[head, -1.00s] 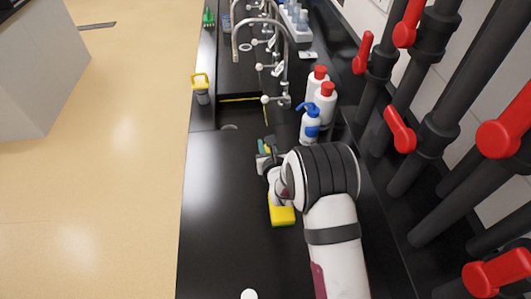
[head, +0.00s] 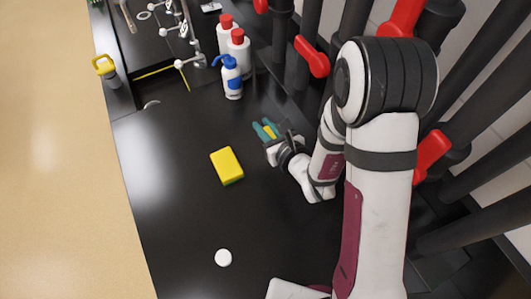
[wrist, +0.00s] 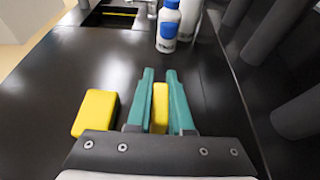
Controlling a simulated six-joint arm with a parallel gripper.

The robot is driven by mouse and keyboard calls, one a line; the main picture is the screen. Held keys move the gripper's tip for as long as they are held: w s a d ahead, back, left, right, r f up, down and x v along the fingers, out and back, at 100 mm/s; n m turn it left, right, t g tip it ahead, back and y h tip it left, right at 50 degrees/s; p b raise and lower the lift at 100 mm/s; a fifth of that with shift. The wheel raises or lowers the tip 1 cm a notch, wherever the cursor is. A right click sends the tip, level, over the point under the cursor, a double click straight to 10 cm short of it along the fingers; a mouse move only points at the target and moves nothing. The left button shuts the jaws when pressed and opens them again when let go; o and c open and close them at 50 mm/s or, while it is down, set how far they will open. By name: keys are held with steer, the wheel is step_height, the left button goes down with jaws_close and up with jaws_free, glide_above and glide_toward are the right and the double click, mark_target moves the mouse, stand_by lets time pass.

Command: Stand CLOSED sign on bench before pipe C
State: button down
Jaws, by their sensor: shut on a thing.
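My gripper (head: 267,129) has teal fingers and is low over the black bench, right of the sponge and in front of the pipes. In the wrist view, its fingers (wrist: 160,76) are shut on a narrow yellow piece, which I take to be the CLOSED sign (wrist: 160,108). No lettering shows on it, and I cannot tell whether it touches the bench. Black pipes with red valve handles (head: 312,56) stand along the right side. I can read no pipe letters, so I cannot tell which is pipe C.
A yellow sponge (head: 227,165) lies left of my gripper. A blue-capped wash bottle (head: 231,78) and red-capped white bottles (head: 239,50) stand behind it. A white disc (head: 223,257) lies nearer. The sink is at the far left. The bench's left part (head: 165,190) is clear.

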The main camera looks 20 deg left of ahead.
step_height(320, 180, down, 9)
steer(key=shift+r, duration=0.1)
steer(key=c, duration=0.8)
jaws_free()
steer(key=shift+s+d+r, duration=0.1)
steer(key=shift+s+d, duration=0.05)
steer(key=v, duration=0.5)
steer(key=shift+r, duration=0.15)
